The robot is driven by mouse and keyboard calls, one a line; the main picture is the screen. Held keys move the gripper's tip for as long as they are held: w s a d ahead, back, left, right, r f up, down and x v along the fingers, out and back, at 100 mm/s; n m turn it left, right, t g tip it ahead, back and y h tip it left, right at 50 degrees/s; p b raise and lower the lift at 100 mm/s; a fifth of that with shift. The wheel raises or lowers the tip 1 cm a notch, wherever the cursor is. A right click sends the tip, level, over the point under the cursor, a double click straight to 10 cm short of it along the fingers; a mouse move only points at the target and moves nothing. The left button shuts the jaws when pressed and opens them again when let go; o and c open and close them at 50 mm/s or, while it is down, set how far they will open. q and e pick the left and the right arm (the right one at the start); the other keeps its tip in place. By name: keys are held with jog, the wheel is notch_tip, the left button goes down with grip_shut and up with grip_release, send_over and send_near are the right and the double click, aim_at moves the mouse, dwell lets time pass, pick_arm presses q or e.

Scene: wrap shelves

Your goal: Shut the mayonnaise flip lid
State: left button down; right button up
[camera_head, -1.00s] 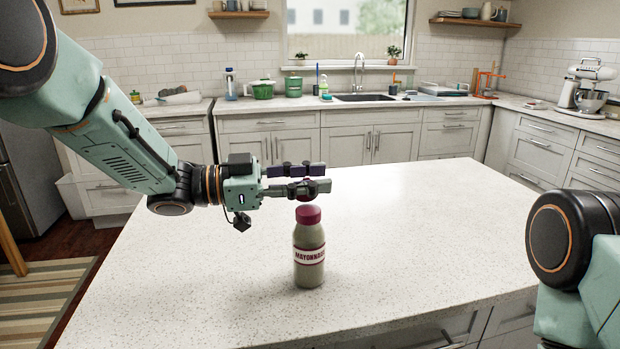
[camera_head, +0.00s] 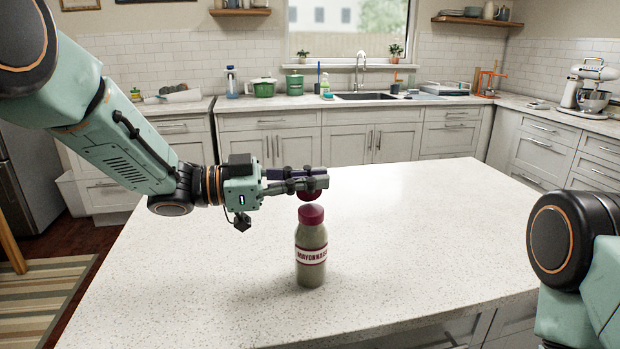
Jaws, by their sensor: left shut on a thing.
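The mayonnaise bottle (camera_head: 310,240) stands upright on the speckled white counter (camera_head: 420,225), a pale grey-green body with a labelled band. Its dark red cap (camera_head: 311,213) is on top. The red flip lid (camera_head: 314,194) shows as a rounded piece above the cap, standing up and open, partly hidden by my fingers. My left gripper (camera_head: 318,180) reaches in from the left just above the cap, its fingers lying level and shut on the flip lid. The lid's hinge is too small to make out. My right gripper is out of view; only part of my right arm shows at the right edge.
The counter around the bottle is clear. Behind, across a gap, a back counter holds a green pot (camera_head: 264,87), a sink (camera_head: 366,96) and a stand mixer (camera_head: 588,90), all well away from the bottle.

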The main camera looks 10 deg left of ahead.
aim_at(313, 213)
pick_arm(q)
jog(key=shift+s+d+m, duration=0.1)
jog(key=shift+s+m, duration=0.25)
jog(key=shift+m, duration=0.05)
jog(key=shift+s+f+m+b, duration=0.2)
jog(key=shift+m+b, duration=0.25)
jog(key=shift+m, duration=0.55)
jog(key=shift+s+d+f+m+b, duration=0.2)
jog(key=shift+s+m+b, duration=0.35)
jog(key=shift+m, duration=0.55)
jog(key=shift+f+m+b, duration=0.25)
jog(key=shift+m+b, duration=0.25)
jog(key=shift+m, duration=0.3)
jog(key=shift+s, duration=0.25)
jog(key=c, duration=1.4)
grip_release()
jog(key=shift+c, duration=0.2)
